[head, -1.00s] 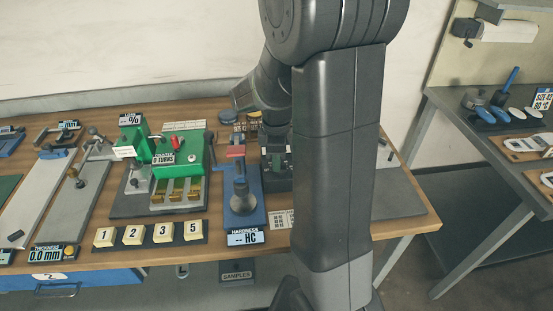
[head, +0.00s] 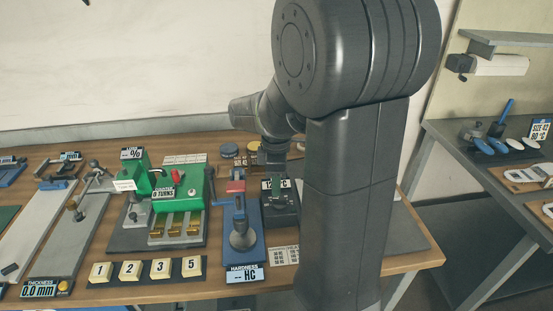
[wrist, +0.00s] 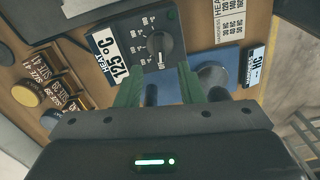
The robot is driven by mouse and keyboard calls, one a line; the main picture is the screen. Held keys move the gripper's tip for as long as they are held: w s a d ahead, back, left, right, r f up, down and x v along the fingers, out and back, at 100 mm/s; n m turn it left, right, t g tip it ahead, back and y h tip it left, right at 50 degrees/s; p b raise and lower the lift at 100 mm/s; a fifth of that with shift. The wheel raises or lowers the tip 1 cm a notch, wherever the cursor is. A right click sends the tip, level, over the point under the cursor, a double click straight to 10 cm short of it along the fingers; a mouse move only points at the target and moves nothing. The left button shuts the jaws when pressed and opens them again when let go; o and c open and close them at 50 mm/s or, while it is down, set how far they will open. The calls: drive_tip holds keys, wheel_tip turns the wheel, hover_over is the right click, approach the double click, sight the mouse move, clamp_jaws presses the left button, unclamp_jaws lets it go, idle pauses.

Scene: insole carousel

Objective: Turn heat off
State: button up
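The heat control is a dark box (head: 281,213) on the bench, partly hidden under my gripper in the head view. In the wrist view the same box (wrist: 184,21) carries a round dark knob (wrist: 157,48) with a pale pointer and temperature marks around it. Its sign (wrist: 109,54) reads HEAT 125 °C. My gripper (wrist: 160,80) is open, its two green fingers apart with nothing between them that I can see held. The fingertips lie just below the knob in the wrist view; whether they touch the box cannot be told.
A blue hardness tester (head: 242,232) stands close left of the heat box. The green machine (head: 181,205) and number keys (head: 146,270) are further left. Small round tins (head: 229,150) are behind. A second bench (head: 470,140) is at the right.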

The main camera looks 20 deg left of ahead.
sight(277, 198)
wheel_tip(277, 198, up, 9)
drive_tip(key=shift+f, duration=0.15)
idle(0.5)
wheel_tip(277, 198, down, 14)
drive_tip(key=shift+r, duration=0.1)
idle(0.5)
